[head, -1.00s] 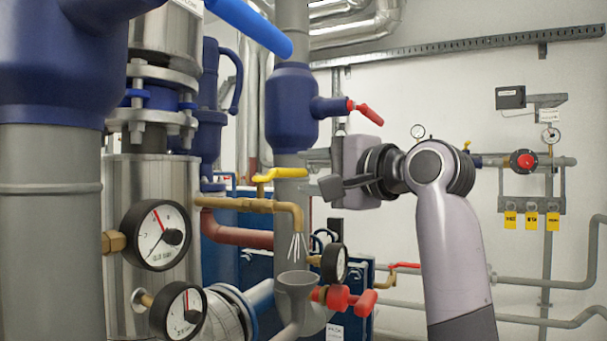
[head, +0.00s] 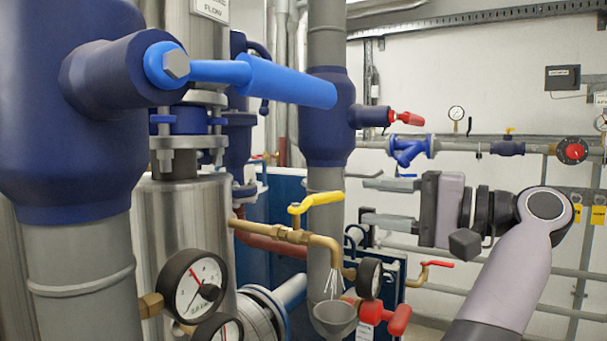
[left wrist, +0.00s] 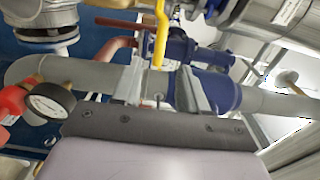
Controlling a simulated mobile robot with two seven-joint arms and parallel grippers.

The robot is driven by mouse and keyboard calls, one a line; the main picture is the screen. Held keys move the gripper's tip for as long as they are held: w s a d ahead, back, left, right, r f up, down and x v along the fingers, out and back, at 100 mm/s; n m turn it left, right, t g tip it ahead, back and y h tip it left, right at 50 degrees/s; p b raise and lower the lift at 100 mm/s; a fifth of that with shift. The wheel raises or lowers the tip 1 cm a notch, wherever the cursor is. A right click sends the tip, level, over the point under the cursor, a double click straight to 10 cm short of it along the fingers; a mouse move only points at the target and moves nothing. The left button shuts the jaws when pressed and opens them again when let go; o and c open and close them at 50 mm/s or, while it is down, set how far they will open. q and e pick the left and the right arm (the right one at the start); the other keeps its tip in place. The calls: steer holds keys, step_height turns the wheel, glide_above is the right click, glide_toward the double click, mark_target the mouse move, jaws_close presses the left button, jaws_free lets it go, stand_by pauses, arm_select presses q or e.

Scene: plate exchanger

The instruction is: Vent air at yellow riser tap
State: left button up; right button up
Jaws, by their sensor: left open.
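The yellow tap handle (head: 315,202) sits on a brass pipe (head: 285,234) beside the grey riser and points right, roughly along the pipe. Thin white streams (head: 332,286) fan out below the pipe's downturned end, over a grey funnel (head: 335,318). My left gripper (head: 366,200) is open and empty, right of the handle, its fingers pointing left; a gap shows between fingertips and handle. In the left wrist view, the yellow handle (left wrist: 161,38) lines up between the spread fingers (left wrist: 161,82); depth there is unclear. My right gripper is not in view.
A large blue lever (head: 285,80) juts out above the tap. A red-handled valve (head: 407,117) is on the riser's blue section. Gauges (head: 195,285) and a red valve (head: 397,320) lie below. Open room shows by the wall at right.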

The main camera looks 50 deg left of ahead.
mark_target(335, 199)
arm_select(q)
steer(key=shift+p+x, duration=0.75)
steer(key=shift+x, duration=2.75)
steer(key=shift+s, duration=0.1)
jaws_close()
